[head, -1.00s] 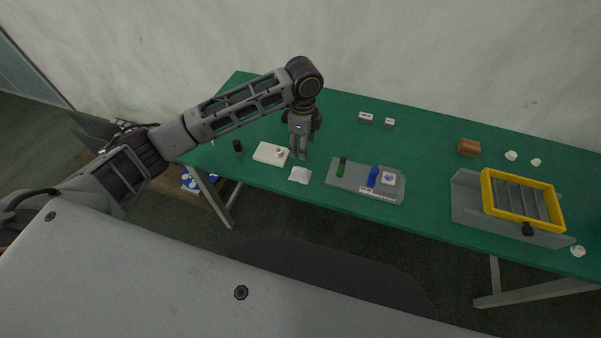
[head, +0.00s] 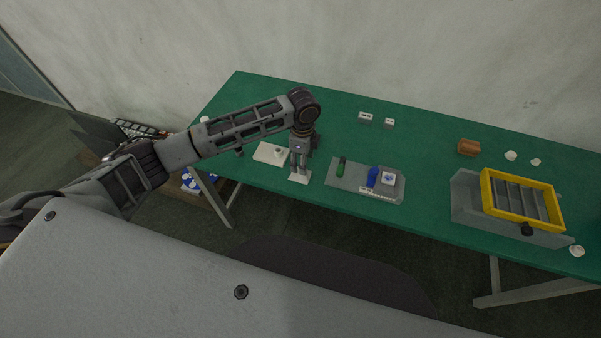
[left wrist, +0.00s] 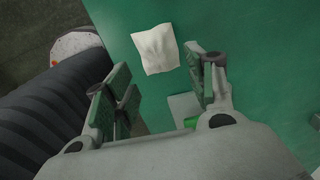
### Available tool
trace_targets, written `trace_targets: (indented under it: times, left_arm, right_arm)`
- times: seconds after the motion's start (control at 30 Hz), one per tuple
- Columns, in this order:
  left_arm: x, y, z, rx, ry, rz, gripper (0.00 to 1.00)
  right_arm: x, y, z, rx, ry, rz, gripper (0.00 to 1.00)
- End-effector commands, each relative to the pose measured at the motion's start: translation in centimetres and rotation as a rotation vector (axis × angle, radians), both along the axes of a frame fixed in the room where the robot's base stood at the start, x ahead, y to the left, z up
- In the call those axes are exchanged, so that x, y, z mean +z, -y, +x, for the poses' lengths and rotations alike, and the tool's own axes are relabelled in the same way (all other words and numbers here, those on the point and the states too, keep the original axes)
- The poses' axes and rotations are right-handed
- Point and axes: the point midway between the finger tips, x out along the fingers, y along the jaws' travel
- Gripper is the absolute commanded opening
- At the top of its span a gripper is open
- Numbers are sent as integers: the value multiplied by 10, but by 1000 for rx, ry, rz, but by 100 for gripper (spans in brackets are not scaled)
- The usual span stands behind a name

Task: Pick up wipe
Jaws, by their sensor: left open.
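The wipe is a small, creased white cloth (head: 300,177) lying on the green table near its front edge. In the left wrist view the wipe (left wrist: 157,49) lies flat, just beyond the fingertips and roughly in line with the gap between them. My left gripper (head: 299,172) points down over the wipe in the head view and covers part of it. In the left wrist view my left gripper (left wrist: 160,75) has its fingers apart with nothing between them. I cannot tell the exact height above the cloth. My right gripper is not in view.
A white pad (head: 268,153) with a small part on it lies left of the gripper. A grey fixture (head: 350,183) with green and blue pieces stands to the right. Further right are a brown block (head: 469,147) and a yellow-framed tray (head: 488,196). Green table between them is clear.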

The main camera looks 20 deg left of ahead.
Motion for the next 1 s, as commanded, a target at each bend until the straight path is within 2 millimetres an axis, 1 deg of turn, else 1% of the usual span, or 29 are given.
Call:
trace_targets:
  times: [0.13,0.23,0.5,0.63,0.77,1.0]
  left_arm:
    - [-2,-1,0,0,-1,0,55]
    - [-8,-2,-1,1,-1,1,55]
    - [-37,-6,-2,2,-2,0,55]
    - [-48,-5,-2,-1,-1,1,55]
    - [-52,-6,-1,0,1,1,55]
    - [-52,-6,-2,0,0,0,55]
  right_arm:
    - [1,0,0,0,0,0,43]
    - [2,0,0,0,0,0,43]
    - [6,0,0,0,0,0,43]
    - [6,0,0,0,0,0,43]
    - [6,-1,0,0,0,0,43]
    - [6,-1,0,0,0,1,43]
